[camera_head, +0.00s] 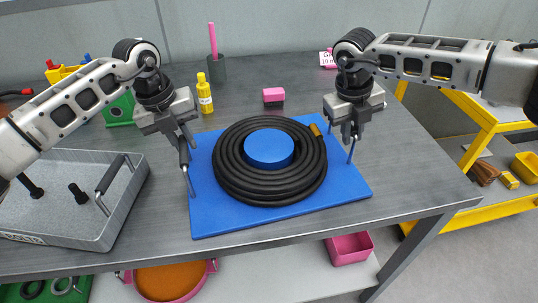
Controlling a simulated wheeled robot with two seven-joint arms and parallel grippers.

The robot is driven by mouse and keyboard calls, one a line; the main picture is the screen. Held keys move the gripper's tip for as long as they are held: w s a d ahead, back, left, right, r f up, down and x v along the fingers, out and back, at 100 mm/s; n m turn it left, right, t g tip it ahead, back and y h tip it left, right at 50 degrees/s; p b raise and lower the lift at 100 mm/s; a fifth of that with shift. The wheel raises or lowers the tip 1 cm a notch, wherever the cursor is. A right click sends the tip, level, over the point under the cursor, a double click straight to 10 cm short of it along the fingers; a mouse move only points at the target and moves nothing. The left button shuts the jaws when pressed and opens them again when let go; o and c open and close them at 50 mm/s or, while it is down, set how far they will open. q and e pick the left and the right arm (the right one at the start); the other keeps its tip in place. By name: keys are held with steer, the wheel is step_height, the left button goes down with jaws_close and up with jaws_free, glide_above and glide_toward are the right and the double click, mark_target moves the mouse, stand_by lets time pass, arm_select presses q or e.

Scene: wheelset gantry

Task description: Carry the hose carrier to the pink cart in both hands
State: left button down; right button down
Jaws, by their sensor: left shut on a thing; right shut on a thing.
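The hose carrier (340,187) is a flat blue board with a coiled black hose (237,181) around a round blue hub (269,148). A brass-coloured hose end shows at its far right. The carrier appears level, at or just above the grey table; I cannot tell if it touches. My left gripper (187,165) is shut on the carrier at its left side. My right gripper (352,148) is shut on it at its right side. Thin upright handle bars show at both grippers. No pink cart is clearly identifiable.
A grey tray (128,206) stands close on the left. A yellow bottle (204,93), a dark cup (216,68) and a pink block (273,96) stand behind the carrier. A yellow shelf unit (463,150) is at the right. A pink bin (349,247) sits on the lower shelf.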

arm_select(q)
steer(key=shift+w+r, duration=0.1)
steer(key=shift+r, duration=0.1)
arm_select(e)
steer(key=shift+w+r, duration=0.1)
steer(key=shift+r, duration=0.15)
